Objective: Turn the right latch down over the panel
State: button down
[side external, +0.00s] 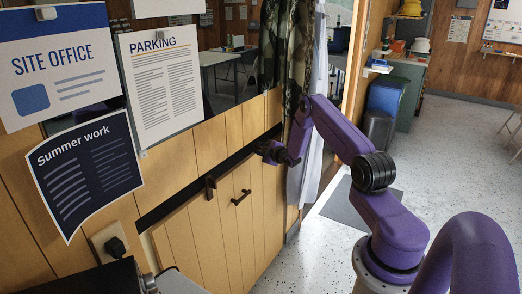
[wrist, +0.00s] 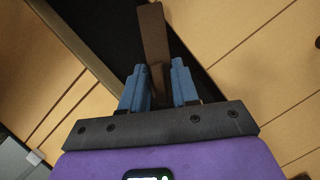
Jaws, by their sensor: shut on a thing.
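The wood-plank panel (side external: 215,235) sits low in the wall under a black gap, with a dark handle (side external: 241,197) on its face. The left latch (side external: 210,186) is a small dark piece at the panel's top edge. My gripper (side external: 278,154) is at the right end of the gap, and it hides the right latch in the side view. In the wrist view, the right latch (wrist: 152,35) is a brown bar running up the picture. The blue fingers of my gripper (wrist: 160,86) are on either side of its lower part, shut on it.
A camouflage curtain (side external: 271,50) hangs just behind my gripper. Paper notices (side external: 160,80) are on the wall at left, above a plugged socket (side external: 112,243). Open floor (side external: 455,150) lies to the right, with a blue bin (side external: 385,95) farther back.

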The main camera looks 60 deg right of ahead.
jog(key=m+g+y, duration=0.1)
jog(key=m+y, duration=0.1)
jog(key=m, duration=0.2)
jog(key=shift+m+y, duration=0.3)
jog(key=m+y, duration=0.2)
jog(key=m, duration=0.1)
jog(key=shift+m, duration=0.4)
dwell(0.4)
jog(key=c, duration=1.2)
grip_release()
jog(key=shift+s, duration=0.1)
jog(key=v, duration=1.7)
jog(key=shift+d+r, duration=0.25)
jog(key=shift+d, duration=0.05)
